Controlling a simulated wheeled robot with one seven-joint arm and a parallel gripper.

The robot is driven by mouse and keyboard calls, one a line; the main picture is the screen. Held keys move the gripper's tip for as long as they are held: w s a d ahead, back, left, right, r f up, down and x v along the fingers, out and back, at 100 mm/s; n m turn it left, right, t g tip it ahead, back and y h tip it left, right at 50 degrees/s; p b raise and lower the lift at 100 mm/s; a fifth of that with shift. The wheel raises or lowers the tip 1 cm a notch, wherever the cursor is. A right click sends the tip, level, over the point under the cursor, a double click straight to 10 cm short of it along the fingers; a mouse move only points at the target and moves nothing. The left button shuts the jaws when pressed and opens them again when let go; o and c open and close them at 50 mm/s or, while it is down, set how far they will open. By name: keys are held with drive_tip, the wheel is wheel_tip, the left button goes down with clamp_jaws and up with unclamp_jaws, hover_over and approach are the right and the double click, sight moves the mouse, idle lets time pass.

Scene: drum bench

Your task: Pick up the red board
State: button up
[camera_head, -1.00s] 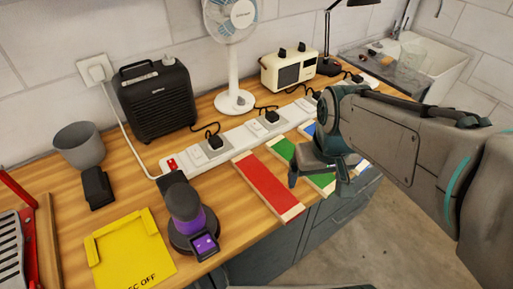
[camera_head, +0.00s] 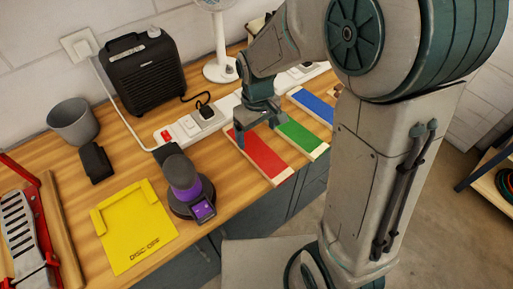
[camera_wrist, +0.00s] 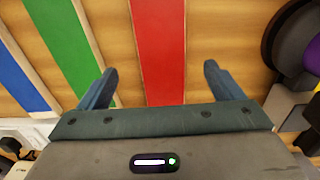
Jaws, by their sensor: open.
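The red board (camera_head: 262,160) lies flat on the wooden bench, with a bare wooden end near the front edge. My gripper (camera_head: 256,138) is over the far part of the red board in the head view. In the wrist view, the red board (camera_wrist: 158,50) runs between the two spread fingers of my gripper (camera_wrist: 158,85), which are open and empty. I cannot tell the exact height of the fingers above the board. The green board (camera_head: 298,136) lies to its right, and the blue board (camera_head: 314,105) lies beyond that.
A white power strip (camera_head: 180,131) runs behind the boards. A purple and grey device (camera_head: 185,185) stands left of the red board, with a yellow tray (camera_head: 137,228) further left. A black heater box (camera_head: 145,75) and a fan (camera_head: 219,68) stand at the back.

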sight(258, 149)
drive_tip(key=shift+s+f+p, duration=0.2)
drive_tip(key=shift+f+p, duration=0.35)
drive_tip(key=shift+f, duration=2.7)
drive_tip(key=shift+c, duration=0.4)
drive_tip(key=c, duration=1.1)
